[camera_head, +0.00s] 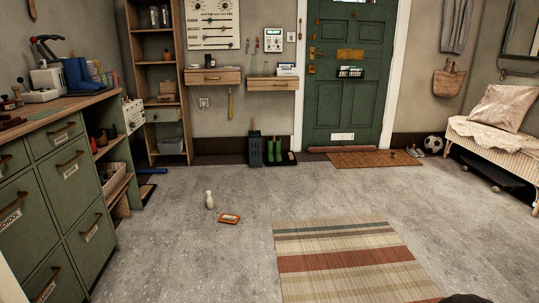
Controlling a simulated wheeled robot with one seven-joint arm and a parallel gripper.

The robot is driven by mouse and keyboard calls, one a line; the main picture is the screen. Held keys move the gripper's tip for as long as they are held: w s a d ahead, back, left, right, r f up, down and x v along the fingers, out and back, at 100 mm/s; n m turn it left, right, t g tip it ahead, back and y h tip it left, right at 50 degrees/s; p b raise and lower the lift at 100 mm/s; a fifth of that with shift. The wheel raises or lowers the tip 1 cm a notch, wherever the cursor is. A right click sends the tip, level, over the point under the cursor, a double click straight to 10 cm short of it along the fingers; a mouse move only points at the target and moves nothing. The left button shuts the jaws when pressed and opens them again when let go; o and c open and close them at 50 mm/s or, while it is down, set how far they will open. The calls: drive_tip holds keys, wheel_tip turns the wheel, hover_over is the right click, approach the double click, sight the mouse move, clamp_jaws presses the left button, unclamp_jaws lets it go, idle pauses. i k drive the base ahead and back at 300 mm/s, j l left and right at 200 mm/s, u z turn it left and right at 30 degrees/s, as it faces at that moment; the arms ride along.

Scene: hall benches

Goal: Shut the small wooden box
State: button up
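I cannot make out a small wooden box for sure. Small brown wooden-looking items (12,121) lie at the left edge of the green cabinet's wooden top, too small and cut off to tell whether one is a box with an open lid. Another small brown object (168,88) sits on a middle shelf of the tall wooden shelf unit (138,75). My gripper is not in view.
The green drawer cabinet (72,177) lines the left side. A white bottle-like object (209,200) and a small orange-red item (229,218) lie on the floor in front. A striped rug (345,262) lies at right.

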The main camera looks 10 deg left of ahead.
sight(167, 86)
drive_tip(key=i+u, duration=0.1)
drive_tip(key=i, duration=1.05)
drive_tip(key=i+l+u, duration=0.1)
drive_tip(key=i, duration=1.05)
drive_tip(key=i+l+u, duration=0.1)
drive_tip(key=i, duration=2.05)
drive_tip(key=i+j+u, duration=0.1)
drive_tip(key=i+u, duration=0.8)
drive_tip(key=i+l+u, duration=0.2)
drive_tip(key=i+u, duration=0.2)
drive_tip(key=i+j+u, duration=0.15)
drive_tip(key=i, duration=0.35)
drive_tip(key=i+j+u, duration=0.15)
drive_tip(key=i, duration=0.3)
